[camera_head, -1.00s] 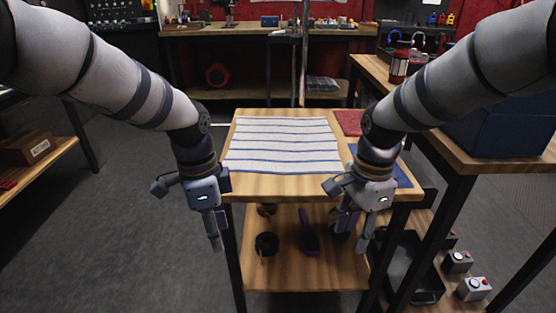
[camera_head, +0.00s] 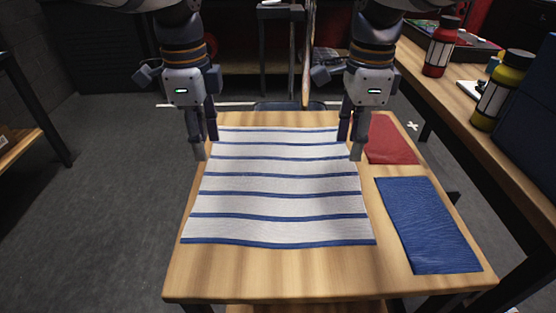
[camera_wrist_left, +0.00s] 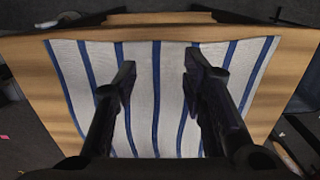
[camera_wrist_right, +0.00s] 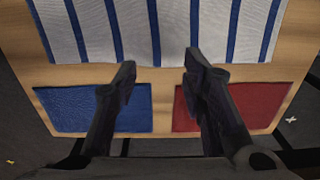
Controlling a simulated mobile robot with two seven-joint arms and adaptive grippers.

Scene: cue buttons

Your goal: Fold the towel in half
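The towel (camera_head: 280,190), white with blue stripes, lies flat and spread out on the small wooden table. It also shows in the left wrist view (camera_wrist_left: 172,105) and at the top of the right wrist view (camera_wrist_right: 175,30). My left gripper (camera_head: 206,147) is open and empty near the towel's far left part. My right gripper (camera_head: 350,149) is open and empty near its far right edge. Both grippers point down with their fingers apart. The exact gap between fingertips and cloth is hard to tell.
A red cloth (camera_head: 390,138) and a blue cloth (camera_head: 427,224) lie on the table (camera_head: 320,275) right of the towel. A workbench at the right holds a red bottle (camera_head: 441,47) and a yellow bottle (camera_head: 502,90). Bare wood runs along the front edge.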

